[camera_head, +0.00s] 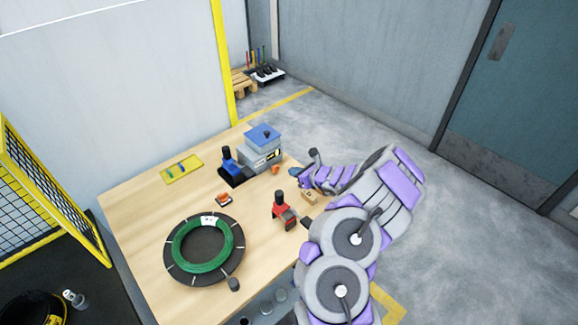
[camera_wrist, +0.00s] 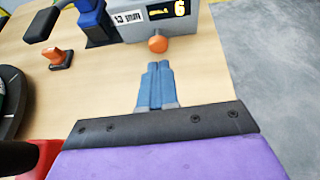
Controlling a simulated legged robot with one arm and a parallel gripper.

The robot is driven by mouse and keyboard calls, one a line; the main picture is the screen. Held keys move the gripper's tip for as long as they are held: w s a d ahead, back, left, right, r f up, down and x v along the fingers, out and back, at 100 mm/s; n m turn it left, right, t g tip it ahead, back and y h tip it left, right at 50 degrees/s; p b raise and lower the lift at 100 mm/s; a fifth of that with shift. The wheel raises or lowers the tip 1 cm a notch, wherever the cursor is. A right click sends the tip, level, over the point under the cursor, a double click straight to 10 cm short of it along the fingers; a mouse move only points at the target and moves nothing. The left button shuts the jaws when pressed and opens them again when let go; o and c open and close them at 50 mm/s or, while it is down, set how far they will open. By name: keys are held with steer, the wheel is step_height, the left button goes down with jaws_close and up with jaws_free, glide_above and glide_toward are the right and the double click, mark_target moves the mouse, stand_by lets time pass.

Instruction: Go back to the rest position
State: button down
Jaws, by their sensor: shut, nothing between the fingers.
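My gripper (camera_wrist: 158,85) has blue-grey fingers pressed together with nothing between them. In the head view my gripper (camera_head: 294,171) is over the right edge of the wooden table (camera_head: 145,207), just right of the grey machine. The grey machine (camera_head: 262,154) has a blue top and an orange knob (camera_wrist: 158,44). In the wrist view the fingertips point toward that knob, and I cannot tell the exact gap. A green coil (camera_head: 187,263) lies on a round black turntable at the front left of the table.
A blue device (camera_head: 229,160) stands left of the machine. A red device (camera_head: 280,205) and a small cardboard box (camera_head: 309,198) are near my arm. A small orange item (camera_head: 223,199) and a yellow tray (camera_head: 181,169) lie on the table. Open floor (camera_head: 440,230) is to the right.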

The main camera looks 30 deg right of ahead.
steer(key=shift+d, duration=0.1)
steer(key=w+a+r+n+g+y, duration=0.1)
steer(key=a+r+n+y, duration=0.35)
steer(key=a+r, duration=0.5)
steer(key=w+a+r+n+g+y, duration=0.1)
steer(key=a+r+n+y, duration=0.2)
steer(key=a+r+n, duration=0.7)
steer(key=s+a+r+n+g+y, duration=0.1)
steer(key=s+a+r+n+g, duration=0.3)
steer(key=a, duration=0.5)
steer(key=s+a+r+n+g, duration=0.1)
steer(key=s+a+n+g, duration=0.1)
steer(key=s+a, duration=0.6)
steer(key=s+a+n+g+h, duration=0.2)
steer(key=s+a+n+g, duration=0.15)
steer(key=s, duration=0.45)
steer(key=s+a+n+g+h, duration=0.2)
steer(key=s+n, duration=0.3)
steer(key=s, duration=0.4)
steer(key=s+d+n+h, duration=0.4)
steer(key=s+d+h, duration=0.3)
steer(key=s+d, duration=0.4)
steer(key=s+f, duration=0.1)
steer(key=s, duration=0.4)
steer(key=shift+s+n+g, duration=0.15)
steer(key=shift+n+g, duration=0.2)
steer(key=shift+n, duration=0.05)
